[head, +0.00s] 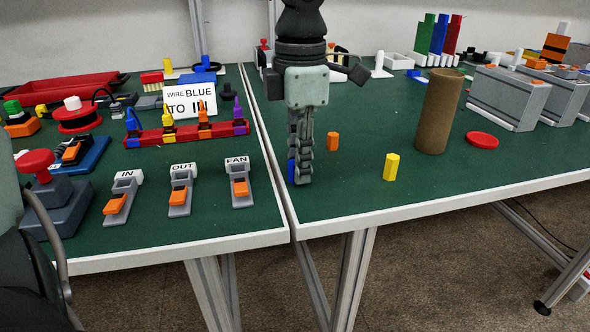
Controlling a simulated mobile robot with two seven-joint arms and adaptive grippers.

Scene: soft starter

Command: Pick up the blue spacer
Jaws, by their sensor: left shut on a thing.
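My left gripper (300,180) points straight down at the left edge of the right-hand green table, near the seam between the two tables. It is shut on the blue spacer (291,171). Only a narrow blue strip of the spacer shows at the left side of the fingers; the rest is hidden behind them. I cannot tell whether the spacer touches the table top. An orange spacer (333,141) and a yellow spacer (391,167) stand upright on the table to the right of the gripper. My right gripper is not in view.
A tall brown cylinder (439,112) and a red disc (482,140) stand to the right, before grey boxes (505,98). On the left table (262,215) are a red rack (185,134), labelled clips (181,192) and a red-knobbed block (55,205). The right table's front strip is clear.

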